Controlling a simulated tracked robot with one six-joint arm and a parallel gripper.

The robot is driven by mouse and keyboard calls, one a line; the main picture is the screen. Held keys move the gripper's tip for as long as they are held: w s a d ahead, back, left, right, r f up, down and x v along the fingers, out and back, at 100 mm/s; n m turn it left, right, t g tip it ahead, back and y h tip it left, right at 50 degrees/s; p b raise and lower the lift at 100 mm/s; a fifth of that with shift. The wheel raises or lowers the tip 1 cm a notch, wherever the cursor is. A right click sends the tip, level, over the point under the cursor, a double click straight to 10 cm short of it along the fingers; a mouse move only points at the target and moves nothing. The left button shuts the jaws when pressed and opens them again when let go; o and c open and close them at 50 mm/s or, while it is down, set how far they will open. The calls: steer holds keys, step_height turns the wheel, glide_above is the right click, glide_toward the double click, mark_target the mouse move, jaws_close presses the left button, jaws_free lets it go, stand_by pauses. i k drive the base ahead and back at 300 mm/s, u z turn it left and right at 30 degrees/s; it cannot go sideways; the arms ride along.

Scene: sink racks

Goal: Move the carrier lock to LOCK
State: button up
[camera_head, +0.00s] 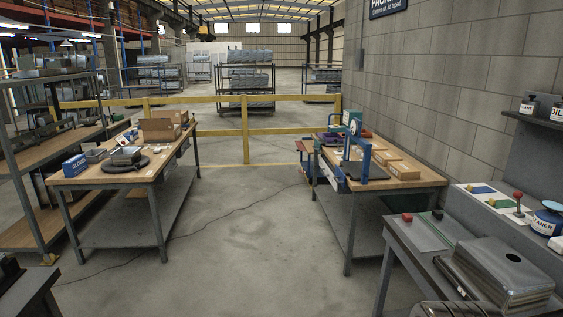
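I cannot pick out a part marked as the carrier lock, and no LOCK lettering is readable. A red-knobbed lever (518,203) stands upright on a pale panel (488,198) with blue and green patches, on the bench at the right. A red button-like part (407,217) and a dark knob (437,214) sit on the grey bench top left of it. A blue press-like frame (347,155) stands on the wooden bench (425,180) at right centre. My gripper is not in view.
A shiny metal housing (495,272) fills the right bench's front. A left workbench (75,178) holds boxes and a dark round disc (125,163). Open concrete floor (240,240) lies between benches, crossed by a thin cable. A yellow rail (245,132) closes the back.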

mark_target(517, 195)
steer(key=z, duration=1.3)
steer(key=k, duration=0.6)
steer(key=u, duration=0.3)
steer(key=i, duration=0.7)
steer(key=u, duration=0.8)
steer(key=i, duration=0.75)
steer(key=u, duration=0.2)
